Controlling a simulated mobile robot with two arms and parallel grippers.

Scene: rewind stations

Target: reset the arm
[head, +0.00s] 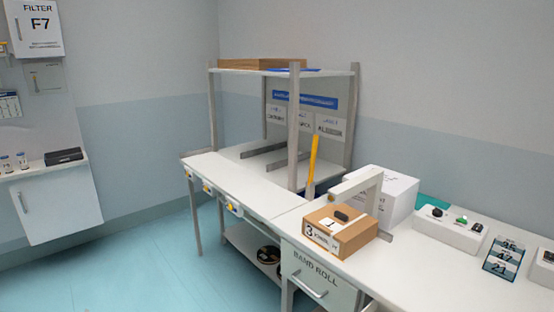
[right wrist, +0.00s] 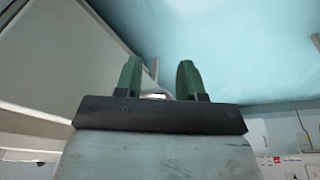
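My right gripper (right wrist: 157,80) shows in the right wrist view with its two green fingers apart. No held object is clear between them; a small pale, shiny shape lies just behind or between the fingers and I cannot tell what it is. My left gripper is in neither view. In the head view a pale grey bent arm (head: 357,184) rises at the bench and reaches over a cardboard box (head: 344,242) marked 3. A yellow upright bar (head: 313,155) stands behind it, beside the shelf post. I cannot tell which of these the task means.
The white bench (head: 413,268) carries a white box (head: 397,194), a block with small buttons (head: 449,231) and a number card (head: 503,258). A drawer (head: 318,280) reads BAND ROLL. A shelf frame (head: 297,125) stands behind. The blue floor (head: 140,265) at left is clear.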

